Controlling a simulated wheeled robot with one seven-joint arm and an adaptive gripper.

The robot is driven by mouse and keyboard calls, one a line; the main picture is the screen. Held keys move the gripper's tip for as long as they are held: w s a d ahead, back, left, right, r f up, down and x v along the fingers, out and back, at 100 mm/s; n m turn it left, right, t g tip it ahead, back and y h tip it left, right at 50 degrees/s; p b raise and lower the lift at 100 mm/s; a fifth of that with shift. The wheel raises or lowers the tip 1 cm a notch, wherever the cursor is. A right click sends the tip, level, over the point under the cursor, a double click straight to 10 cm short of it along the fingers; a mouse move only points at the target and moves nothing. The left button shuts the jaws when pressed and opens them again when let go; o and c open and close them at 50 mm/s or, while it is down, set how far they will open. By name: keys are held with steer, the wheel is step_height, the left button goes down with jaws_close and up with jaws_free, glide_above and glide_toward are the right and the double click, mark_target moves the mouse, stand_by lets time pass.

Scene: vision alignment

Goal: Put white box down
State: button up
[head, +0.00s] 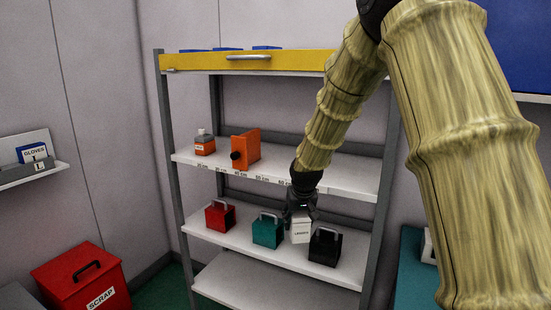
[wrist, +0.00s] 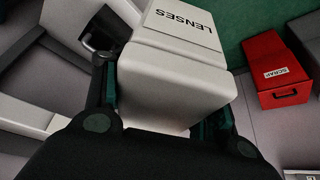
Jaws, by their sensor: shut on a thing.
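The white box (head: 301,229), labelled LENSES, shows in the head view at the middle shelf's level, between a teal box (head: 268,231) and a black box (head: 324,247). My gripper (head: 301,203) is above it, at the box's upper end. In the wrist view the white box (wrist: 180,85) fills the space between the two fingers of my gripper (wrist: 166,102), which is shut on it. Whether the box's base touches the shelf (head: 240,240) or hangs clear of it cannot be told.
A red box (head: 220,216) stands left of the teal box. The shelf above (head: 345,184) holds an orange item (head: 246,147) and a small bottle (head: 205,144). The lower shelf (head: 250,282) looks empty. A red SCRAP bin (head: 88,284) stands at left; it shows in the wrist view (wrist: 275,72).

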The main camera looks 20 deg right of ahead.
steer(key=d+r+m+p, duration=0.2)
steer(key=d+r+p, duration=0.1)
steer(key=d+r, duration=1.4)
steer(key=shift+g+h, duration=0.3)
steer(key=shift+g, duration=0.1)
steer(key=w+p, duration=0.2)
steer(key=w, duration=0.3)
steer(key=w+d+f+p, duration=0.1)
steer(key=w+p, duration=0.2)
steer(key=w, duration=0.2)
steer(key=w+f+p, duration=0.1)
steer(key=w+p, duration=0.1)
steer(key=w, duration=0.4)
steer(key=shift+d+f+p, duration=0.2)
steer(key=shift+d+p, duration=0.15)
steer(key=shift+d, duration=0.05)
steer(key=shift+s+f+p, duration=0.1)
steer(key=shift+f+p, duration=0.55)
steer(key=shift+p, duration=0.15)
steer(key=shift+f+p, duration=0.5)
steer(key=shift+f, duration=0.65)
steer(key=o, duration=1.1)
steer(key=shift+o, duration=0.2)
